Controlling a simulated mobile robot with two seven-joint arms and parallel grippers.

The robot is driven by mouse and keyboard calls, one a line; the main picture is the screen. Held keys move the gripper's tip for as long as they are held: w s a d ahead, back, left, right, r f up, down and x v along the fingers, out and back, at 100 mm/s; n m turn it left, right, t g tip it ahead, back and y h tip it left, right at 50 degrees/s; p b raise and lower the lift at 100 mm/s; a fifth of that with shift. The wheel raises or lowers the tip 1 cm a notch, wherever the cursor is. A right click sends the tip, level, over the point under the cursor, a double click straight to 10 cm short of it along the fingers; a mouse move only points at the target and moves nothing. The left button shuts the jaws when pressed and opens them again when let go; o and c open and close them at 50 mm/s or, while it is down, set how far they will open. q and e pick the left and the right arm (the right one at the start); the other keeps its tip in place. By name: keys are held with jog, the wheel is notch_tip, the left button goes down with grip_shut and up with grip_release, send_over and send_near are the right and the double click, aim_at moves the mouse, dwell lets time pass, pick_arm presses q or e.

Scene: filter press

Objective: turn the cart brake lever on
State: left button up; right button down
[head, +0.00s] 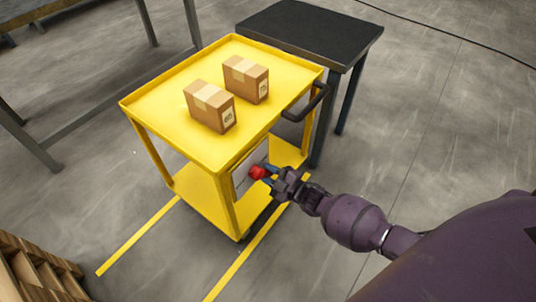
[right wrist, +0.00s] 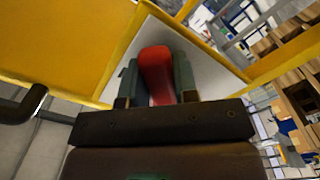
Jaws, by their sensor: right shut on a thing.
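The yellow cart (head: 170,118) stands in the middle of the head view, with a pale plate (head: 243,174) on its near side. The red brake lever (head: 258,172) sticks out in front of this plate. My right gripper (head: 268,172) reaches in from the right and is shut on the lever. In the right wrist view the red lever (right wrist: 157,72) lies between the two fingers (right wrist: 157,85), with the pale plate (right wrist: 205,65) behind it. The lever's pivot and any markings beside it are hidden or too small to read. My left gripper is not in view.
Two cardboard boxes (head: 209,107) (head: 245,80) stand on the cart's top tray. A black handle (head: 306,103) juts from the cart's right end. A dark table (head: 310,33) stands close behind it. Yellow lines (head: 138,236) mark the floor. The floor at right is clear.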

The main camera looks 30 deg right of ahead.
jog(key=c, duration=0.9)
grip_release()
jog(key=shift+s+d, duration=0.1)
jog(key=shift+s, duration=0.15)
pick_arm(q)
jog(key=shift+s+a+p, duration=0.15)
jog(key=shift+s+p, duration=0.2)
jog(key=shift+p, duration=0.65)
pick_arm(e)
jog(key=v, duration=1)
jog(key=shift+s, duration=0.2)
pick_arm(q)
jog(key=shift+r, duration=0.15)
